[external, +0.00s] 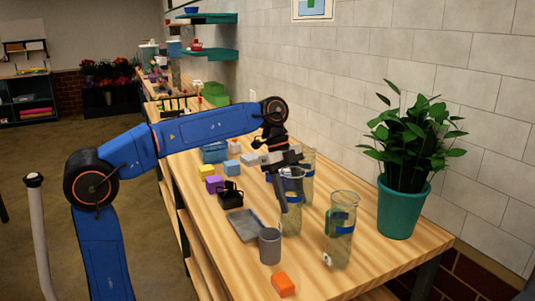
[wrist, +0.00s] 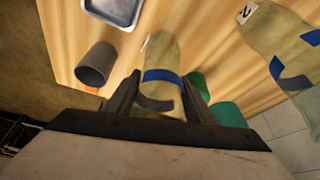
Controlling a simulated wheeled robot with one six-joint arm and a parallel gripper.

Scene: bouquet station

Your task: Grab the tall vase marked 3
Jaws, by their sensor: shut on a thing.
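My gripper (external: 287,189) is shut around the upper part of a tall clear vase (external: 291,222) with blue bands. In the wrist view this vase (wrist: 162,52) sits between the two fingers (wrist: 161,80); a small label on it is too small to read. The vase looks upright, and I cannot tell whether its base touches the table. A second tall vase (external: 309,168) stands just behind it and shows at the right of the wrist view (wrist: 290,55) with a numbered label. A third tall vase (external: 341,243) stands at the front right; its label is unreadable.
A grey cup (external: 270,246) and a grey tray (external: 246,225) are close by, with an orange block (external: 284,285) at the front. A black basket (external: 230,198) and several coloured blocks lie farther left. A potted plant (external: 405,207) stands at the right by the wall.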

